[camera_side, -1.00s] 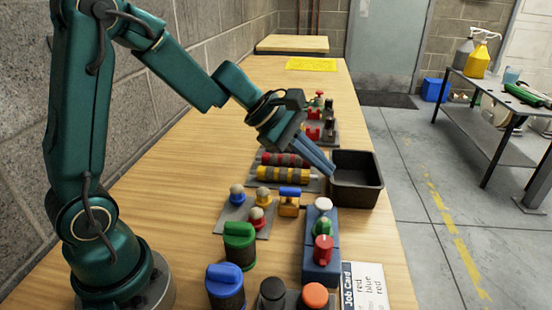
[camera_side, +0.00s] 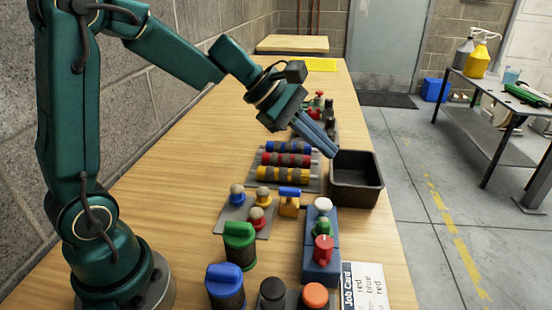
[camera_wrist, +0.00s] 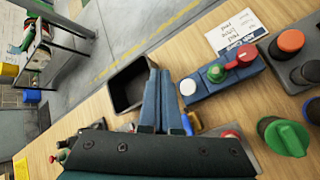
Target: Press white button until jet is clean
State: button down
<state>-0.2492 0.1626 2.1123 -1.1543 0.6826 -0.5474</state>
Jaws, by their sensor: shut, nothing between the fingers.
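The white button (camera_side: 323,204) is the far one in a row on a blue base (camera_side: 320,263), ahead of a green knob (camera_side: 322,227) and a red knob (camera_side: 323,247). In the wrist view the white button (camera_wrist: 187,87) lies just right of my fingertips. My gripper (camera_side: 332,150) is shut and empty, raised near the black bin's far left corner, apart from the white button. Its blue fingers (camera_wrist: 155,72) also show in the wrist view. I cannot tell which thing is the jet.
An empty black bin (camera_side: 356,200) stands beyond the blue base. A rack of blue, red and yellow rollers (camera_side: 286,160) lies left of the bin. Small knobs (camera_side: 257,217), large green (camera_side: 239,244) and blue (camera_side: 225,284) knobs, and a job card (camera_side: 366,289) are nearer.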

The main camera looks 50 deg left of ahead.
send_near(326, 202)
jog(key=shift+w+d+f, duration=0.45)
jog(key=shift+w+d, duration=0.1)
jog(key=shift+w, duration=0.15)
jog(key=shift+w+d+f, duration=0.45)
jog(key=shift+w+d, duration=0.1)
jog(key=shift+w, duration=0.15)
jog(key=shift+w+d+f, duration=0.45)
jog(key=shift+w+d, duration=0.1)
jog(key=shift+w, duration=0.15)
jog(key=shift+f, duration=0.1)
dwell(0.8)
jog(key=shift+f, duration=0.3)
jog(key=shift+f, duration=0.85)
dwell(1.0)
jog(key=shift+r, duration=1.25)
